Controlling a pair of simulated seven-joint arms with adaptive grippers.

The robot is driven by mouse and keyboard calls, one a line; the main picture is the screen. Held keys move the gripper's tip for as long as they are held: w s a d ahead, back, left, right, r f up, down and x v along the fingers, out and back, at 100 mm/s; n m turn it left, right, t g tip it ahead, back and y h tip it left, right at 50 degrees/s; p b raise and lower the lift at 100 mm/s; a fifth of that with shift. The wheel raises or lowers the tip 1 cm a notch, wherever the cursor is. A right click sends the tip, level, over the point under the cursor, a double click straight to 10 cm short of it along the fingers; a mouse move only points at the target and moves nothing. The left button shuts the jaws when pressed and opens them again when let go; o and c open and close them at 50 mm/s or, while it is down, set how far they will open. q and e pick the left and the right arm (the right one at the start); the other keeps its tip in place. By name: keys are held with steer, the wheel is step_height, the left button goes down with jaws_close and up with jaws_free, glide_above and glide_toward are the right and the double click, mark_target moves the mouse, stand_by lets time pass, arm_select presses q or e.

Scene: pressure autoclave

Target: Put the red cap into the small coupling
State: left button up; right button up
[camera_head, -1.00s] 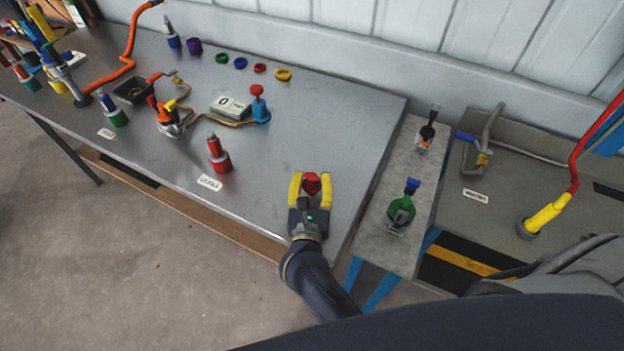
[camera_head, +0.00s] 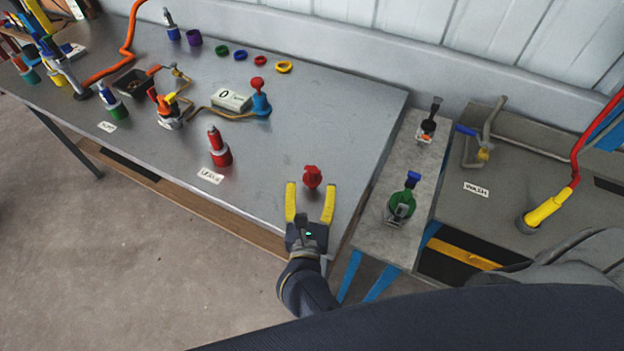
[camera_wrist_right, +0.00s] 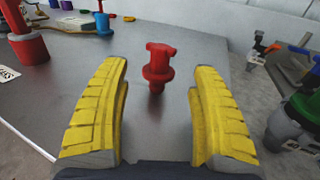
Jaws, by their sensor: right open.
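The red cap (camera_head: 312,177) stands upright by itself on the metal table, near its right front corner. In the right wrist view the red cap (camera_wrist_right: 157,68) stands just beyond my fingertips, roughly midway between them, and the fingers do not touch it. My right gripper (camera_head: 310,190) is open and empty, with its yellow fingers pointing at the cap from the table's front edge. I cannot tell for sure which fitting is the small coupling. A green fitting with a blue top (camera_head: 402,203) stands on the narrow grey stand. My left gripper is not in view.
A red bottle-like piece (camera_head: 219,148) stands left of the cap. A black-topped fitting (camera_head: 428,122) is on the stand. The table around the cap is clear.

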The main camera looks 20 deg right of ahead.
steer(key=shift+v, duration=0.8)
steer(key=shift+c, duration=0.4)
steer(key=shift+s+a, duration=0.1)
steer(key=shift+s, duration=0.15)
steer(key=shift+c, duration=1.3)
steer(key=shift+w, duration=0.1)
